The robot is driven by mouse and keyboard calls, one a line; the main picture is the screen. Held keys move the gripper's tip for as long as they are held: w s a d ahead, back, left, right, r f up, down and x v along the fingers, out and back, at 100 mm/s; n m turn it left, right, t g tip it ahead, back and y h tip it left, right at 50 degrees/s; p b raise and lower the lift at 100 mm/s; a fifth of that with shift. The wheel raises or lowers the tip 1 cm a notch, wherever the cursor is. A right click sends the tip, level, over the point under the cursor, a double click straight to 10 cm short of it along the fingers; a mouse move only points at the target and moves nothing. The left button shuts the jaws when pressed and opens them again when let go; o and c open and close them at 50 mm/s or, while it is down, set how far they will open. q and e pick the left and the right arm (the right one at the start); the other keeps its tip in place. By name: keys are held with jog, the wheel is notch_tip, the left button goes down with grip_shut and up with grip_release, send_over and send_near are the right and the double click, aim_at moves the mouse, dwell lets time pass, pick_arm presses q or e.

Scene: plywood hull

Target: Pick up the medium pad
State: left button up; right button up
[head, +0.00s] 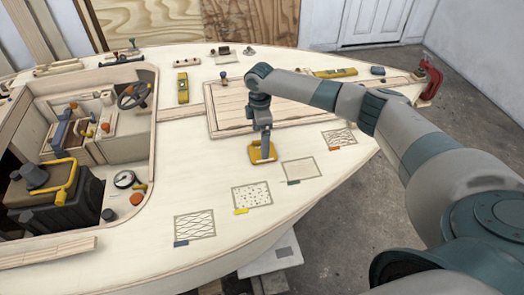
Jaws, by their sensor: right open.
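A yellow pad-like piece (254,157) lies on the pale plywood deck, near the middle of the head view. No label on it can be read, so I cannot tell from its looks alone that it is the medium pad. My right gripper (265,156) points down right at this piece, with its fingers open and overlapping it in the picture. The fingers hide part of the piece, and I cannot tell whether they touch it. My left gripper is not in view.
Several outlined, patterned rectangles with coloured tabs lie along the near deck edge, one dotted with a yellow tab (252,195). A raised plank hatch (228,117) is behind the gripper. The open cockpit (130,150) is at left, a red clamp (430,80) at right.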

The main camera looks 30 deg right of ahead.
jog(key=shift+f+p, duration=0.4)
jog(key=shift+p, duration=0.05)
jog(key=f+p, duration=0.1)
jog(key=f, duration=0.2)
jog(key=shift+d, duration=0.2)
jog(key=shift+f+p, duration=0.35)
jog(key=shift+f, duration=0.35)
jog(key=c, duration=1.1)
